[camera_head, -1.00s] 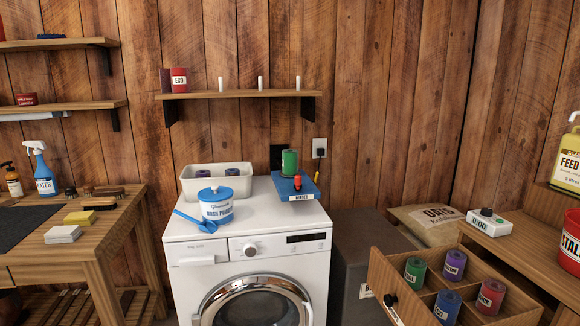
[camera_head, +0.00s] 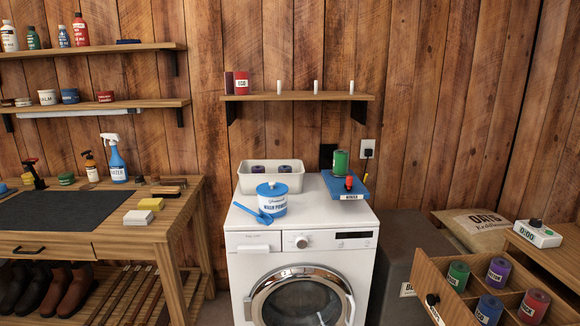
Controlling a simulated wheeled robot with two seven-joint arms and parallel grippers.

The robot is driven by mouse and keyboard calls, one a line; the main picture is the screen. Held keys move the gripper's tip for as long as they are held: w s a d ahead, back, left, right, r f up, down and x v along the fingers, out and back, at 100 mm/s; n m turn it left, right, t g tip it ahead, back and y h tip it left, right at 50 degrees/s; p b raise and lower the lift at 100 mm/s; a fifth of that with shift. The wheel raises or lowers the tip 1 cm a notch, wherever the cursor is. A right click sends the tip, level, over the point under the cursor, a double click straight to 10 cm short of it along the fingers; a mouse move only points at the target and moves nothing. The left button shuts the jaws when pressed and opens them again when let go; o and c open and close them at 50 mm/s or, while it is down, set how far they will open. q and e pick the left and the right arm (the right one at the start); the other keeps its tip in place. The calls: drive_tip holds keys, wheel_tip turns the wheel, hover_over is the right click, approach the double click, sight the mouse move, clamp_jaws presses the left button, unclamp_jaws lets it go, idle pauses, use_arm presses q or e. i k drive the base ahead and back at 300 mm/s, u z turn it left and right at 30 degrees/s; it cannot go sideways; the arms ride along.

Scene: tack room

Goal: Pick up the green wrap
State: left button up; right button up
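A green wrap (camera_head: 340,162) stands upright on the blue winder (camera_head: 345,186) at the back right of the washing machine top. A second green wrap (camera_head: 457,275) sits in the back left compartment of the open drawer (camera_head: 419,264) at the right. Neither of my grippers is in view.
The washing machine (camera_head: 246,236) also bears a white bin (camera_head: 244,183) with wraps and a blue-lidded wash powder tub (camera_head: 272,202) with a blue scoop (camera_head: 250,213). The drawer also holds a purple (camera_head: 497,270), a blue (camera_head: 489,309) and a red wrap (camera_head: 533,304).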

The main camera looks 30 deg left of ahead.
sight(341, 157)
drive_tip(key=u, duration=4.1)
drive_tip(key=i, duration=0.1)
drive_tip(key=z, duration=2.3)
drive_tip(key=i, duration=1.65)
drive_tip(key=z, duration=0.25)
